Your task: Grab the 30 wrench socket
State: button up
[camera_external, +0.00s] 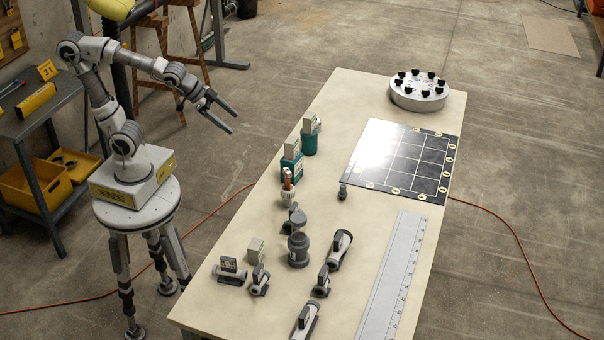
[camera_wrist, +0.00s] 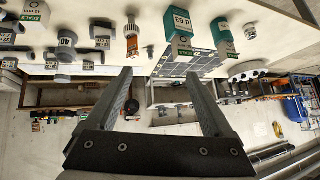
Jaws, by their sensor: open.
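My gripper (camera_external: 233,122) is open and empty, held in the air left of the table (camera_external: 350,90). Its two fingers also show spread in the wrist view (camera_wrist: 159,74), with nothing between them. I cannot read a 30 on any piece. A small dark grey, socket-like piece (camera_external: 342,191) stands alone by the near left corner of the black grid mat (camera_external: 437,185). A similar small piece (camera_wrist: 150,51) shows beyond the fingertips in the wrist view. Whether it is the 30 wrench socket, I cannot tell. My gripper is well apart from every piece.
Two teal boxes (camera_external: 309,142) (camera_external: 291,168) and an orange-handled brush (camera_external: 287,190) line the left table edge. Several grey pipe fittings (camera_external: 298,250) fill the near end. A long ruler (camera_external: 397,275) lies right; a round grey holder (camera_external: 420,97) with black knobs stands far.

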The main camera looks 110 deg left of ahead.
jog(key=w+a+f+n+t+y+b, duration=0.15)
jog(key=w+a+f, duration=0.3)
jog(key=a, duration=0.85)
jog(key=w+a+f+m+t+y+b, duration=0.15)
jog(key=w+a+f+b, duration=0.35)
jog(key=a, duration=0.8)
jog(key=s+a+f+n+t+b, duration=0.1)
jog(key=s+a+f+t, duration=0.2)
jog(key=s+a+f, duration=0.4)
jog(key=s+a+f+n+t+b, duration=0.1)
jog(key=s+a+f+n+t, duration=0.1)
jog(key=s+a+f, duration=0.5)
jog(key=x, duration=0.4)
jog(key=d+b+x, duration=0.1)
jog(key=x, duration=0.4)
jog(key=f+b+x, duration=0.1)
jog(key=x, duration=0.4)
jog(key=shift+w+d, duration=0.2)
jog(key=shift+w, duration=0.15)
jog(key=shift+t, duration=0.3)
jog(key=b+x, duration=0.2)
jog(key=x, duration=0.2)
jog(key=shift+w+d, duration=0.1)
jog(key=shift+d, duration=0.05)
jog(key=shift+w+a, duration=0.25)
jog(key=shift+w, duration=0.3)
jog(key=shift+c, duration=0.2)
